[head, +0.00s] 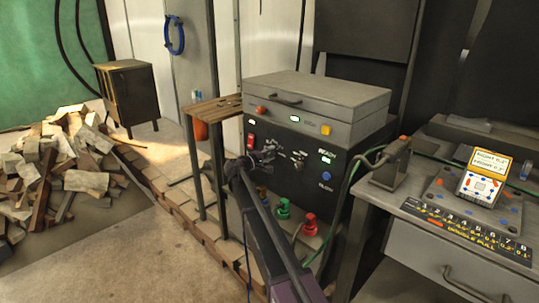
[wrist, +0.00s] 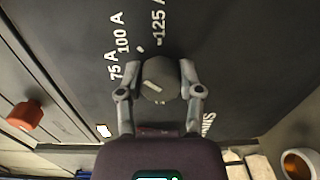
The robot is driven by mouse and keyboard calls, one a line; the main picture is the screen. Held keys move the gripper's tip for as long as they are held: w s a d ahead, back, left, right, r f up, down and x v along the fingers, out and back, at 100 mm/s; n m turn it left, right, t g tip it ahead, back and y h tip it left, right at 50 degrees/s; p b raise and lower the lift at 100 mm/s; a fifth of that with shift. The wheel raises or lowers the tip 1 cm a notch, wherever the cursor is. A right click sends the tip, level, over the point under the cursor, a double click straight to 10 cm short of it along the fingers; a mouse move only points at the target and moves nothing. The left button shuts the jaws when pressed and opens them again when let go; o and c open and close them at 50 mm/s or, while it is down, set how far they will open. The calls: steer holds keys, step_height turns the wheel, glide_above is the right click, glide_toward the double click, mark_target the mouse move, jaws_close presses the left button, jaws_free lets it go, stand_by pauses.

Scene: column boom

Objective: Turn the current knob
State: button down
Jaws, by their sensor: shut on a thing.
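The current knob (wrist: 158,80) is a dark round knob on the black panel, with a short pale line on its face. White labels reading 75 A, 100 A and 125 A are printed around it in the wrist view. My gripper (wrist: 160,72) is shut on the knob, one finger on each side. In the head view my gripper (head: 262,156) reaches the front of the power unit (head: 318,165) and hides most of the knob. A small knob (head: 299,164) shows to the right of my gripper.
A red switch (head: 251,140) is left of my gripper on the panel. Green (head: 283,208) and red (head: 310,222) sockets project below. A small slatted table (head: 215,107) stands at left, a workbench (head: 450,220) at right. A green cable (head: 340,205) hangs by the unit.

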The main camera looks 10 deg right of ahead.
steer(key=shift+d+m, duration=0.15)
steer(key=shift+m, duration=0.15)
steer(key=shift+c, duration=1.3)
jaws_free()
steer(key=shift+s+a, duration=0.1)
steer(key=shift+a, duration=0.1)
steer(key=v, duration=0.7)
steer(key=shift+s, duration=0.1)
